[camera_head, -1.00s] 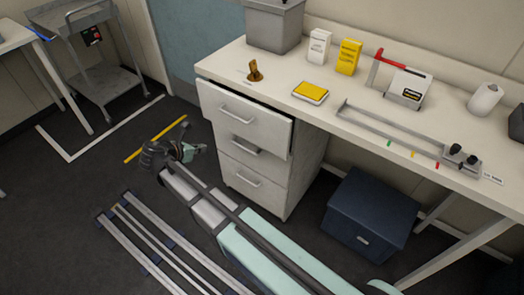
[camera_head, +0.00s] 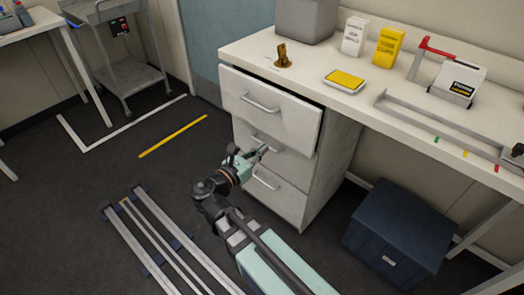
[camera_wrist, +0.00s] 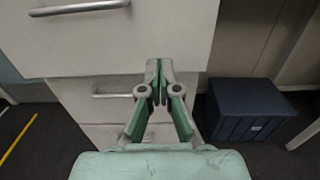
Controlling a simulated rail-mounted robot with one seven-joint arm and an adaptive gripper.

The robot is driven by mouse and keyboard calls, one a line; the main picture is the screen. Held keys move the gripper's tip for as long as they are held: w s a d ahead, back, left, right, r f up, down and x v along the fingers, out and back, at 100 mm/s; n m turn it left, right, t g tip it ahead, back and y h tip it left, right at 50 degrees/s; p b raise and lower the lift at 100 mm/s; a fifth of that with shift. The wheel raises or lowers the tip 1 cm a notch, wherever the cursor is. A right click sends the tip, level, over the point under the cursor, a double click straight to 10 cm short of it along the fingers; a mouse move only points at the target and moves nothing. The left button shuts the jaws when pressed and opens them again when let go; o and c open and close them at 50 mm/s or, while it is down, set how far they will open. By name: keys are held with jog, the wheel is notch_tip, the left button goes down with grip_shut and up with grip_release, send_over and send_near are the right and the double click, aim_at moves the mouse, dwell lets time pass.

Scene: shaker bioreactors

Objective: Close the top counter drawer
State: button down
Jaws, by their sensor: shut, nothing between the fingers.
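The top counter drawer (camera_head: 290,112) stands pulled out from the white cabinet under the counter, with a dark gap showing above its front. Its bar handle (camera_head: 260,104) faces the room. In the wrist view the top drawer front (camera_wrist: 165,35) fills the upper part, with its handle (camera_wrist: 80,6) at the upper left. The two lower drawers (camera_head: 270,146) look flush. My gripper (camera_head: 263,150) is in front of the cabinet, lower than the top drawer's handle. In the wrist view my gripper (camera_wrist: 159,72) is shut and empty, fingertips near the top drawer's lower edge; contact cannot be told.
A dark blue box (camera_head: 400,235) stands on the floor right of the cabinet. The counter (camera_head: 340,105) holds a yellow-topped pad (camera_head: 345,80), two small boxes and a brown object. Floor rails (camera_head: 150,235) lie at the lower left. The floor left of the cabinet is clear.

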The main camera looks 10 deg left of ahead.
aim_at(289, 126)
jog(key=b+x, duration=0.1)
jog(key=x, duration=1)
jog(key=shift+w+d, duration=0.1)
jog(key=shift+w, duration=0.1)
jog(key=shift+w, duration=0.1)
